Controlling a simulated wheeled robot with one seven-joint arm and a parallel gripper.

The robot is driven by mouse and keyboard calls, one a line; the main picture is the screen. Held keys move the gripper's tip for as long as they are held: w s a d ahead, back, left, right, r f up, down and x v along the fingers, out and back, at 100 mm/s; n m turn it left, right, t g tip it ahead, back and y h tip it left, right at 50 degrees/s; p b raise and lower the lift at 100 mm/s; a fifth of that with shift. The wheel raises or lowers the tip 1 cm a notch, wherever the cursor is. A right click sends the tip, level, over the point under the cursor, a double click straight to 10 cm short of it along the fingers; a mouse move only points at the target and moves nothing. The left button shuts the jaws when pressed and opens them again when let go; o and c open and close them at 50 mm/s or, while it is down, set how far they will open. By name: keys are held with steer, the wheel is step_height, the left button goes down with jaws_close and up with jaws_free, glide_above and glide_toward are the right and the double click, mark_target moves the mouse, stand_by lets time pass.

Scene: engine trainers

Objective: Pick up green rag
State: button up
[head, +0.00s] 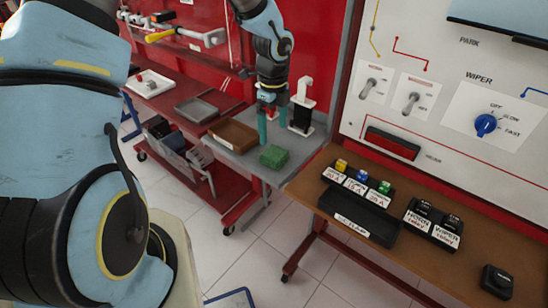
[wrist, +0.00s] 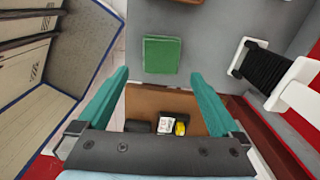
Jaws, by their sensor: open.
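The green rag (head: 274,156) is a folded square lying flat on the grey bench top, near its front right end. It also shows whole in the wrist view (wrist: 161,54), at top centre. My gripper (head: 273,115) is above the bench, just behind the rag in the head view. Its two teal fingers hang down, apart and with nothing between them. In the wrist view the fingers of my gripper (wrist: 160,75) spread to either side, with the rag beyond the tips. The rag is not touched.
A brown tray (head: 232,134) sits left of the rag. A black spool on a white stand (head: 302,108) stands close right of my gripper. A brown table (head: 455,243) with colored fuses, relays and a black tray (head: 356,214) stands at right, before the white switch panel (head: 440,95).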

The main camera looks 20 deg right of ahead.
mark_target(274, 153)
step_height(274, 153, down, 8)
steer(key=shift+d+f+p, duration=0.1)
steer(key=shift+p, duration=0.75)
steer(key=shift+c, duration=0.4)
steer(key=c, duration=1)
